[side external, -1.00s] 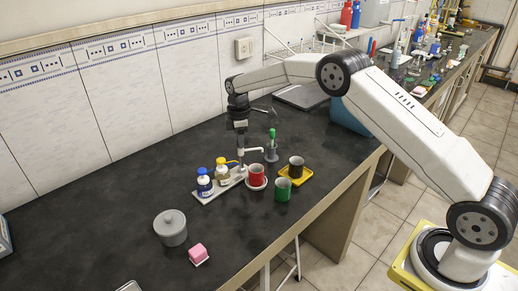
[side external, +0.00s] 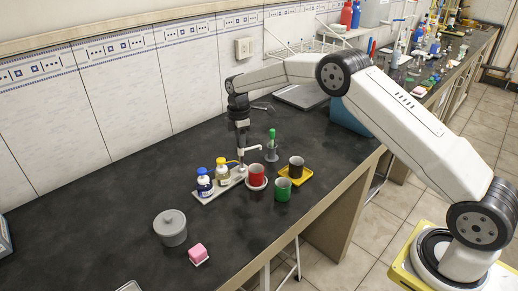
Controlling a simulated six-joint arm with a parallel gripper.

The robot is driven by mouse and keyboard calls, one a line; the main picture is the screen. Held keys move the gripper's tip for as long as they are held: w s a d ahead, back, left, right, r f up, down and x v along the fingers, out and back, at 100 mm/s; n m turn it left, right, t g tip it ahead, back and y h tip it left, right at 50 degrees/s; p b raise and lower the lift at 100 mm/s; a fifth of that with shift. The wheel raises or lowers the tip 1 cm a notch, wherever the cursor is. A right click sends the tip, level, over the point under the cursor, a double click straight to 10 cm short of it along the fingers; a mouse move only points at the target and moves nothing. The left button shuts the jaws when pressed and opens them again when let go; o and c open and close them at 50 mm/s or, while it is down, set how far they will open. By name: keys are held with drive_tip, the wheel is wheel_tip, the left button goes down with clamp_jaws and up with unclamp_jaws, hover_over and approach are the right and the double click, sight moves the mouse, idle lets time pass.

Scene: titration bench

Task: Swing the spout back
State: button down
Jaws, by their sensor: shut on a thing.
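The white spout (side external: 254,149) sticks out to the right from a slim upright post on a pale base plate (side external: 208,196). Its tip is above and near the red mug (side external: 256,177), which stands on a white round pad. My gripper (side external: 242,138) points down at the top of the post, beside the inner end of the spout. It is shut on the spout assembly; the small view hides exactly which part lies between the fingers. A blue-capped bottle (side external: 204,184) and a yellow-capped bottle (side external: 222,173) stand on the plate to the left.
A green mug (side external: 282,190) stands right of the red one. A dark mug (side external: 296,167) sits on a yellow tray (side external: 307,175). A green-topped stick stands in a grey holder (side external: 271,154).

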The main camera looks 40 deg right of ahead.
drive_tip(key=shift+n, duration=2)
unclamp_jaws()
drive_tip(key=shift+r, duration=0.1)
drive_tip(key=shift+r, duration=3.45)
drive_tip(key=s+a+f+m+t, duration=0.1)
drive_tip(key=s+m, duration=0.8)
drive_tip(key=s, duration=0.7)
drive_tip(key=s+a+f+m+t, duration=0.1)
drive_tip(key=s+a+m, duration=0.1)
drive_tip(key=s+m, duration=0.7)
drive_tip(key=s, duration=0.7)
drive_tip(key=shift+s+a+t, duration=0.25)
drive_tip(key=shift+s+t, duration=0.05)
drive_tip(key=shift+s, duration=0.1)
